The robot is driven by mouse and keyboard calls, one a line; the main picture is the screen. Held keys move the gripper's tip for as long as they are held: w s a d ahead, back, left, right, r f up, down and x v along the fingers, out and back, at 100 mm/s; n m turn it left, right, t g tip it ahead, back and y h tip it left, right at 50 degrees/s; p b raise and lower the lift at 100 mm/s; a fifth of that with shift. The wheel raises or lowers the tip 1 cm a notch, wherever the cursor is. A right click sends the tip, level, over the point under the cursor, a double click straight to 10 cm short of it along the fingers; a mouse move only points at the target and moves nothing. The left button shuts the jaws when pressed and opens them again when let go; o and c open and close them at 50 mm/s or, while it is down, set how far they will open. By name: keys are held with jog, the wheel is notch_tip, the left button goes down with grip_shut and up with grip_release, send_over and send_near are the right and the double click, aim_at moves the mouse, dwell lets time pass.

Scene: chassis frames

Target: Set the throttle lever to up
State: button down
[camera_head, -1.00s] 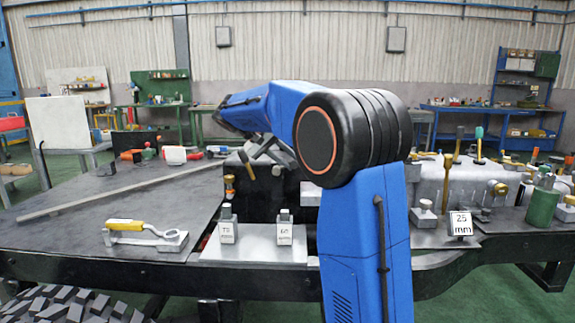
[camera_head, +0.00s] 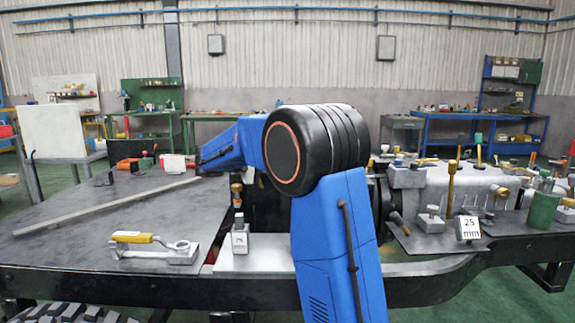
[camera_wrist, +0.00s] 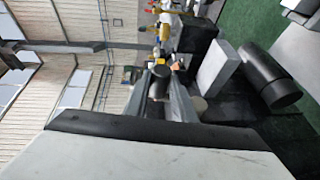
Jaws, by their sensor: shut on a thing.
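My gripper (camera_wrist: 161,100) shows in the wrist view, its two grey fingers on either side of a dark round knob (camera_wrist: 159,83). It is shut on this knob. I cannot tell for sure that the knob belongs to the throttle lever, as its stem and mount are hidden. In the head view my blue arm reaches away to the left over the dark middle of the chassis, and the fingers cannot be made out there. No lever can be clearly identified as the throttle lever in the head view.
A yellow-handled tool (camera_head: 133,237) lies at the front left. A "25 mm" sign (camera_head: 468,228) and a green cylinder (camera_head: 543,207) stand at the right. The left deck (camera_head: 80,225) is mostly clear.

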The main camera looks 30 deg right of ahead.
dwell(0.4)
jog(key=c, duration=1.5)
grip_release()
jog(key=shift+a, duration=0.15)
jog(key=v, duration=1.7)
jog(key=shift+w+a+f, duration=0.1)
jog(key=shift+a+f, duration=0.05)
jog(key=shift+f, duration=0.05)
